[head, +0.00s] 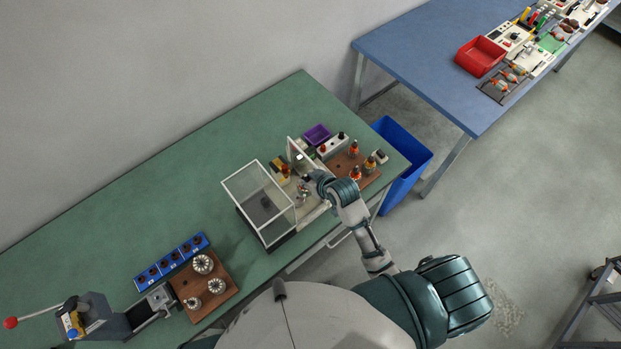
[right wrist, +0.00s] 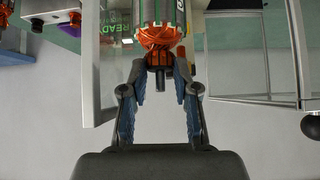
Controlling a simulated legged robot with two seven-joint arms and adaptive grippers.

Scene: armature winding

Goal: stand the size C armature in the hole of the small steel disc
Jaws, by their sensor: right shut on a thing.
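My right gripper (head: 307,183) is beside the glass-sided case on the green table. In the right wrist view its fingers (right wrist: 158,88) are closed around the lower end of an armature (right wrist: 160,38) with orange copper windings, a slotted steel core and a dark shaft. I cannot read its size. Other copper-wound armatures (head: 370,163) stand on the right wooden board (head: 341,164). Round silver pieces (head: 203,263) stand on the left wooden board (head: 232,284); I cannot tell whether one is the small steel disc. My left gripper is not in view.
The clear case (head: 262,178) and an upright white-framed panel (head: 291,147) flank the gripper. Behind are a purple bin (head: 317,134) and a white box with knobs (head: 333,147). Blue labelled blocks (head: 171,262) and a lever press (head: 95,318) stand left. Bare table lies behind the case.

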